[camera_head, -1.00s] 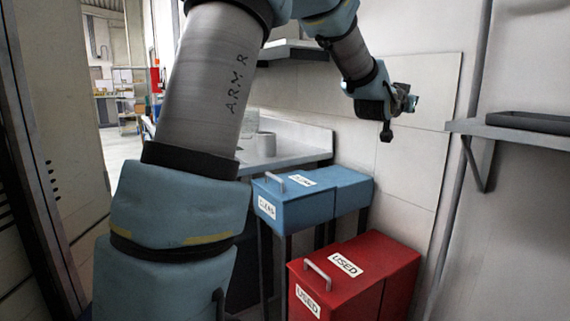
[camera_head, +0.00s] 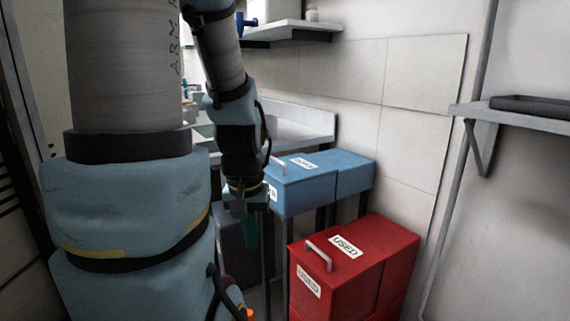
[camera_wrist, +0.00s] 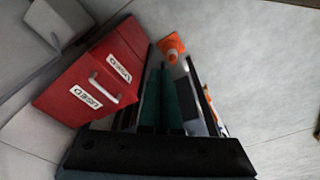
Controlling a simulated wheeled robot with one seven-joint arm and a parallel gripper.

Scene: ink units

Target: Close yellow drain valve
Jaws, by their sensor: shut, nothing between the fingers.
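I cannot make out a yellow drain valve in either current view. My gripper (camera_head: 249,238) hangs pointing down in the head view, left of the red box and in front of the blue box. It also shows in the wrist view (camera_wrist: 166,75), where its dark and green fingers point toward the floor. It is shut and holds nothing. Part of the sink area is hidden behind my arm.
A red box marked USED (camera_head: 345,262) stands right of my gripper, with a blue box (camera_head: 315,185) behind it. A wall shelf (camera_head: 500,125) is at right. An orange and white object (camera_wrist: 172,47) lies beyond the fingers in the wrist view.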

